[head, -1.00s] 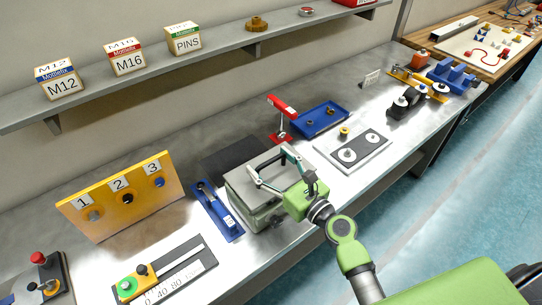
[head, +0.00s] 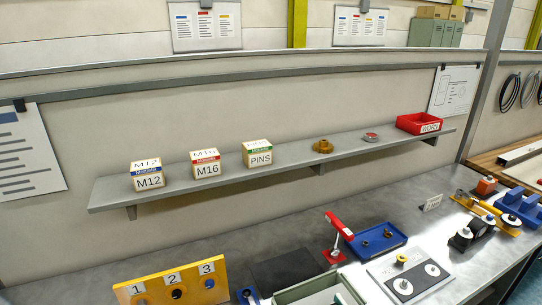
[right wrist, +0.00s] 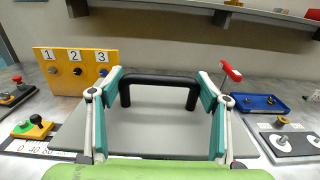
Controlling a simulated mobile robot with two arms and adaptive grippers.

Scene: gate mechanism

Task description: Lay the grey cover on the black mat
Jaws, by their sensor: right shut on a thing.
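The grey cover (right wrist: 155,130) fills the middle of the right wrist view, with a black handle (right wrist: 160,78) on top. My right gripper (right wrist: 160,92) is shut on this handle, one teal finger at each side. The black mat (head: 288,269) lies flat on the bench in the head view, behind the grey-green box (head: 291,294). The box is cut off by the lower edge and its top looks open. The cover and my right gripper are outside the head view. My left gripper is in neither view.
A red-handled clamp (head: 338,238) and a blue tray (head: 376,240) stand right of the mat. The yellow numbered panel (head: 172,284) is to its left. A shelf (head: 290,167) with labelled boxes runs above the bench.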

